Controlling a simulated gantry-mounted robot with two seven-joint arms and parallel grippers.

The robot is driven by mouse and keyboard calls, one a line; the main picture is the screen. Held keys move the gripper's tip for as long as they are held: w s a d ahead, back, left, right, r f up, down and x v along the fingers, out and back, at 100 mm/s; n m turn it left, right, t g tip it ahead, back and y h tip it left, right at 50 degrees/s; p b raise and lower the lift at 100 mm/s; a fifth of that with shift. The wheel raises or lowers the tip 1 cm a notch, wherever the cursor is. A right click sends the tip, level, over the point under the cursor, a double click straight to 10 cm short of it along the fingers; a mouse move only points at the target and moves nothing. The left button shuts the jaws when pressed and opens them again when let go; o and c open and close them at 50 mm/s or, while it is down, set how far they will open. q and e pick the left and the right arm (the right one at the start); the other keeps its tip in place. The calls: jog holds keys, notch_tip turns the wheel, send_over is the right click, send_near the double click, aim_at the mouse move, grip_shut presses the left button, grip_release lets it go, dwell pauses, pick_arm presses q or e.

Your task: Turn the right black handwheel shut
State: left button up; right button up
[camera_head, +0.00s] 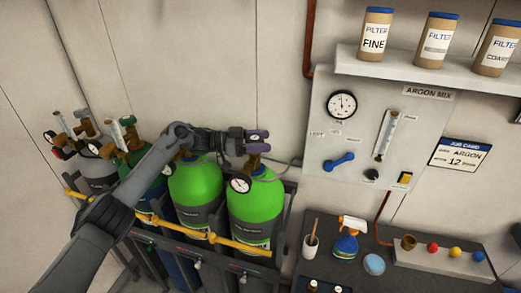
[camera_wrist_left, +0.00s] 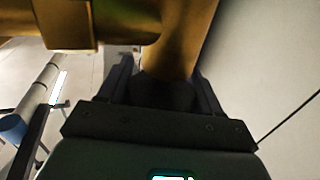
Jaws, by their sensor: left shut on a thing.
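Two bright green cylinders stand side by side in the head view, the left one (camera_head: 197,185) and the right one (camera_head: 258,205). The right cylinder has a brass valve (camera_head: 252,163) and a round gauge (camera_head: 240,184). My left gripper (camera_head: 257,141) is at the top of this valve, shut on the right black handwheel. In the left wrist view the dark handwheel (camera_wrist_left: 163,95) sits between the two fingers, against the brass valve body (camera_wrist_left: 180,40). The gripper mostly hides the handwheel in the head view. The left green cylinder's valve is hidden behind my arm. My right gripper is not in view.
A yellow pipe (camera_head: 230,243) runs across the cylinder fronts. A grey cylinder and a dark green cylinder (camera_head: 133,160) stand further left. A gauge panel (camera_head: 375,150) is on the wall to the right. Below it, a bench holds a spray bottle (camera_head: 346,240) and a brush cup (camera_head: 310,247).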

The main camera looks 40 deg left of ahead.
pick_arm(q)
jog(key=shift+s+d+r+m+g+h+b, duration=0.1)
jog(key=shift+m+g+h+b, duration=0.45)
jog(key=shift+g+b, duration=0.25)
jog(key=shift+s+d+m+g+h+b, duration=0.1)
jog(key=shift+m+g+h+b, duration=0.25)
jog(key=shift+m+g+b, duration=0.45)
jog(key=shift+g+h, duration=0.3)
jog(key=shift+s+r+m+g+h+b, duration=0.1)
jog(key=shift+m+g+h+b, duration=0.2)
jog(key=shift+m+g, duration=0.4)
jog(key=shift+d+r+m+g, duration=0.15)
jog(key=shift+m+g, duration=0.1)
jog(key=shift+g, duration=0.25)
jog(key=o, duration=1)
jog(key=shift+f, duration=0.2)
